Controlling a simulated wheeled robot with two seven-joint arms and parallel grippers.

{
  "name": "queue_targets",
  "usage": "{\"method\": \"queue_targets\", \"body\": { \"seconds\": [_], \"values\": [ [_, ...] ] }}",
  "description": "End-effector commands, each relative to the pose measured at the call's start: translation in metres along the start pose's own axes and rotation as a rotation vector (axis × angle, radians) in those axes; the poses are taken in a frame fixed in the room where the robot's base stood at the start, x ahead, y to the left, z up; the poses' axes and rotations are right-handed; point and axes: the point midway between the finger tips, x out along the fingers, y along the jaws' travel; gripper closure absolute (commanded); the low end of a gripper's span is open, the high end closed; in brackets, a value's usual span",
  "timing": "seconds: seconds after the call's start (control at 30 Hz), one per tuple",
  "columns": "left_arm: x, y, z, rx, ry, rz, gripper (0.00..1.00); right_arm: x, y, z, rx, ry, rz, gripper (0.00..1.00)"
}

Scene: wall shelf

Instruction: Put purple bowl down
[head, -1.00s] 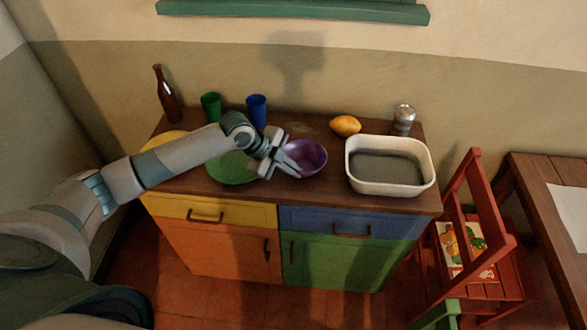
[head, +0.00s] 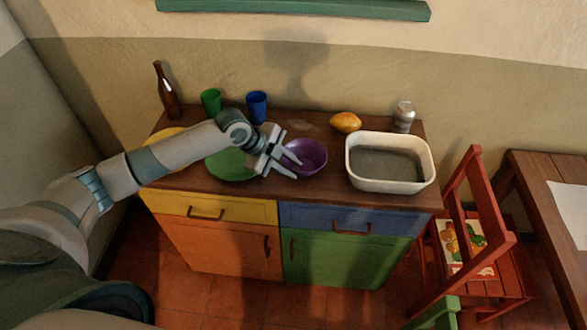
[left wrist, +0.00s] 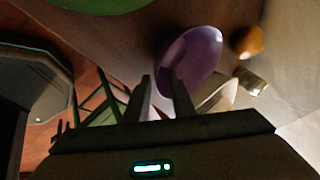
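The purple bowl (head: 310,157) sits upright on the brown cabinet top (head: 310,188), left of the white tub. My left gripper (head: 292,165) is at the bowl's left side, with its two fingers spread apart and nothing held between them. The fingertips lie close to the bowl's rim; I cannot tell whether they touch it. In the left wrist view the bowl (left wrist: 192,56) is beyond the open fingers (left wrist: 158,80), and one fingertip overlaps its edge in the picture. My right gripper is out of view.
A green plate (head: 228,166) lies under and beside my left wrist, with a yellow plate (head: 165,135) further left. Green and blue cups (head: 257,107) and a bottle (head: 168,92) stand behind. A white tub (head: 362,182), a mango-like fruit (head: 345,122) and a can (head: 403,116) are right.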

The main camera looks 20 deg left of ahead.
Motion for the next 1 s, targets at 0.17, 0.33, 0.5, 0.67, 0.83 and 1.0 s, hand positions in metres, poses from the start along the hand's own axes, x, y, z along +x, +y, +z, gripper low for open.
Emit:
{"method": "queue_targets", "body": {
  "seconds": [0.17,0.33,0.5,0.67,0.83,1.0],
  "values": [
    [-0.026,0.000,0.002,0.003,-0.003,-0.003,0.77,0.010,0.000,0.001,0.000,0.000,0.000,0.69],
    [-0.056,0.000,0.002,0.003,-0.003,-0.003,0.77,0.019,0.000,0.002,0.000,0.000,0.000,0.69],
    [-0.083,0.001,0.002,0.002,-0.003,-0.001,0.77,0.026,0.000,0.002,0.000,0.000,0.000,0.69],
    [-0.100,0.000,0.001,0.001,-0.002,0.000,0.77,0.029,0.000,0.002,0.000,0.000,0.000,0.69],
    [-0.105,0.000,0.000,0.000,-0.001,0.000,0.77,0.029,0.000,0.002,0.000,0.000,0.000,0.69],
    [-0.105,0.000,0.000,0.000,0.000,0.000,0.77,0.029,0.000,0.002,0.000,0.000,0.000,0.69]
  ]
}}
